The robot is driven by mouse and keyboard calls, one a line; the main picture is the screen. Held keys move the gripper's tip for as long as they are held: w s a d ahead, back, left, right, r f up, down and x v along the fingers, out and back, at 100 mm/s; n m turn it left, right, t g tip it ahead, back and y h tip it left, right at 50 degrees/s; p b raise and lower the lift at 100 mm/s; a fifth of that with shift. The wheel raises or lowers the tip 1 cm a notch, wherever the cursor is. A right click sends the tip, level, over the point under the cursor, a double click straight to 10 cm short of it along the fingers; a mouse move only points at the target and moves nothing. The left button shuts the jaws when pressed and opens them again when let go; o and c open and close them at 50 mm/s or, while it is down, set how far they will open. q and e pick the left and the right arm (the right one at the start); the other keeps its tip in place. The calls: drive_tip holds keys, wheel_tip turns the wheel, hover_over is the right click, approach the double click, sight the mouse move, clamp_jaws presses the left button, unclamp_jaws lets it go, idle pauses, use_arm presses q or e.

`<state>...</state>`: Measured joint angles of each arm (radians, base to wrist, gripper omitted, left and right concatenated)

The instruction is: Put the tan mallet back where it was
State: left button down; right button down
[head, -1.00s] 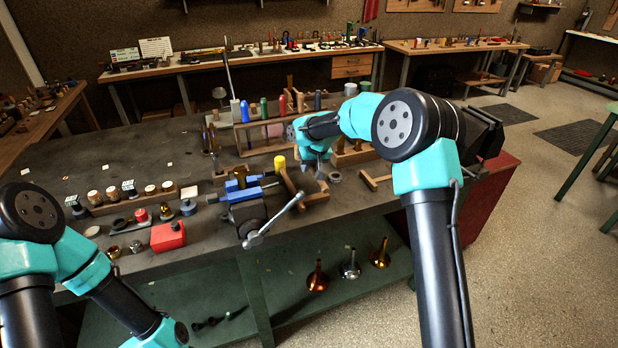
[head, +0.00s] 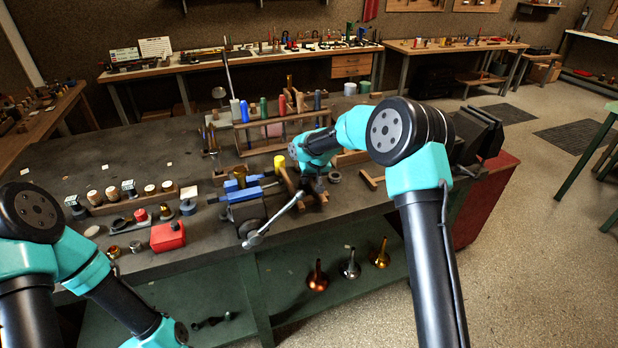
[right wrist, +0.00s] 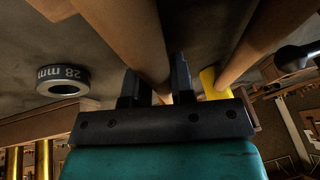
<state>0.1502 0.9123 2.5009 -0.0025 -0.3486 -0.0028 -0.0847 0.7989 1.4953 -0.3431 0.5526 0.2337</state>
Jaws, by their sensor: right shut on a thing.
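My right gripper (right wrist: 155,88) is shut on a round tan wooden handle (right wrist: 130,38), which I take to be the tan mallet's. The handle runs up and left between the two dark fingers in the right wrist view. The far end of the mallet is out of that view. In the head view my right gripper (head: 314,187) is low over the bench, just right of the vise, and the wrist hides most of what it holds. My left gripper is out of view.
A blue vise (head: 245,192) with a long lever (head: 270,225) sits close on the left. A dark ring marked 28 mm (right wrist: 62,82) lies near the gripper. A wooden rack with coloured handles (head: 270,125) stands behind. The dark bench top at left (head: 60,155) has free room.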

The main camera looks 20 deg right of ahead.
drive_tip(key=c, duration=1)
unclamp_jaws()
drive_tip(key=shift+o, duration=0.2)
drive_tip(key=shift+r, duration=0.1)
drive_tip(key=v, duration=1.2)
